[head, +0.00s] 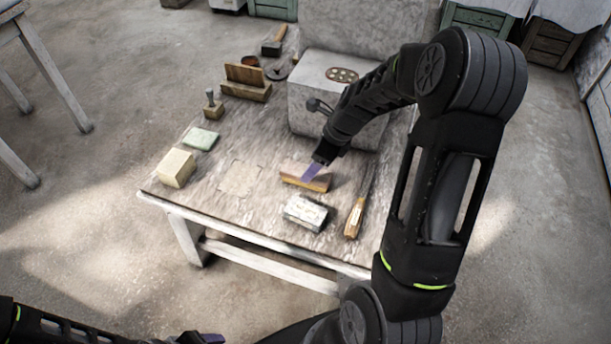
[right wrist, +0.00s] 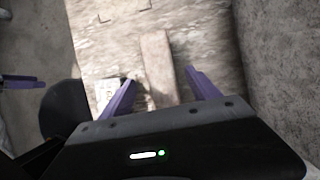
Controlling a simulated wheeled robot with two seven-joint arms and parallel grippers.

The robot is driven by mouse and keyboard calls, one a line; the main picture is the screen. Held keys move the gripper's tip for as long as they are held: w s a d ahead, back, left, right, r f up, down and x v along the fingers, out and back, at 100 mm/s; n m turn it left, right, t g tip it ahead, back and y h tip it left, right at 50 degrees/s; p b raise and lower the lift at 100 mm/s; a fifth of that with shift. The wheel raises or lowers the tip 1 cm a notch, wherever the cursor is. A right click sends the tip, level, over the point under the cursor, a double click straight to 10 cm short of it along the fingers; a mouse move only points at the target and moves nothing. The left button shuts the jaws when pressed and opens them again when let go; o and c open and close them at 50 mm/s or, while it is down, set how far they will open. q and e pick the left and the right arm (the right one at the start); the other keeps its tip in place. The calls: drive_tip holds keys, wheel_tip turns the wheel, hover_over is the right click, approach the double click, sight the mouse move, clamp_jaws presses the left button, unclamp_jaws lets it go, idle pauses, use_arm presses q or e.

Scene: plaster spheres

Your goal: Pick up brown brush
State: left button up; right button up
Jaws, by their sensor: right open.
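The brown brush (head: 293,180) is a wooden block with a yellowish lower edge, lying on the worn table. My right gripper (head: 314,172) is over it from above, with purple fingers that cover part of it. In the right wrist view, the brush (right wrist: 157,62) runs lengthwise between the two spread fingers of that gripper (right wrist: 160,92), with space on both sides. I cannot tell how far the fingertips are above the table. My left gripper (head: 208,338) is at the bottom edge, away from the table, mostly cut off; its jaws are unclear.
Near the brush are a whitish printed block (head: 306,213) and a wooden-handled tool (head: 355,215). A large stone block (head: 310,112) stands behind. A cream block (head: 176,168) and green block (head: 200,138) lie left. A square outline (head: 240,178) marks bare tabletop.

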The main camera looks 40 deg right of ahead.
drive_tip(key=shift+w+f, duration=0.15)
drive_tip(key=shift+f, duration=0.25)
drive_tip(key=shift+a+f, duration=0.1)
drive_tip(key=shift+f, duration=0.05)
drive_tip(key=b+x, duration=0.1)
drive_tip(key=x, duration=0.4)
drive_tip(key=shift+c, duration=0.4)
clamp_jaws()
idle(0.6)
